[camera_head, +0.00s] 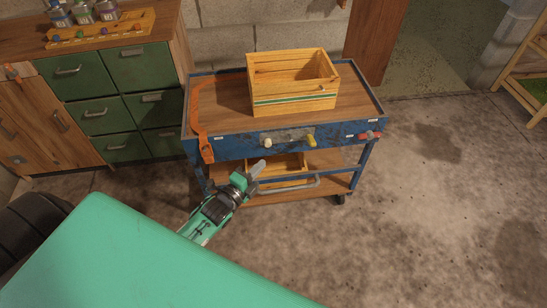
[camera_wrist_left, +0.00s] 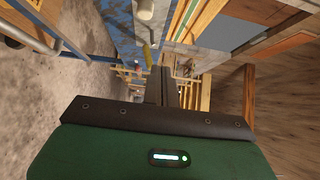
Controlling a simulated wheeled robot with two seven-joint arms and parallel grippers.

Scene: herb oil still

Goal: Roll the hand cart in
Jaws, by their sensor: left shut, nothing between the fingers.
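The hand cart (camera_head: 222,146) is blue with wooden shelves and stands beside the cabinet in the head view. A grey bar handle (camera_head: 290,189) runs along its front, low down. A wooden crate (camera_head: 293,103) with a green stripe sits on its top, and another wooden box (camera_head: 272,166) is on a lower level. An orange strap (camera_head: 204,135) hangs over the left side. My left gripper (camera_head: 257,169) is shut and empty, close to the cart's front left; I cannot tell whether it touches. In the left wrist view its fingers (camera_wrist_left: 170,88) are together. My right gripper is not in view.
A cabinet (camera_head: 107,107) with green drawers stands directly left of the cart, with a wooden bottle rack (camera_head: 100,30) on top. A doorway (camera_head: 430,50) opens behind right. A wooden shelf frame (camera_head: 528,75) stands at the far right. The concrete floor (camera_head: 440,200) right of the cart is clear.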

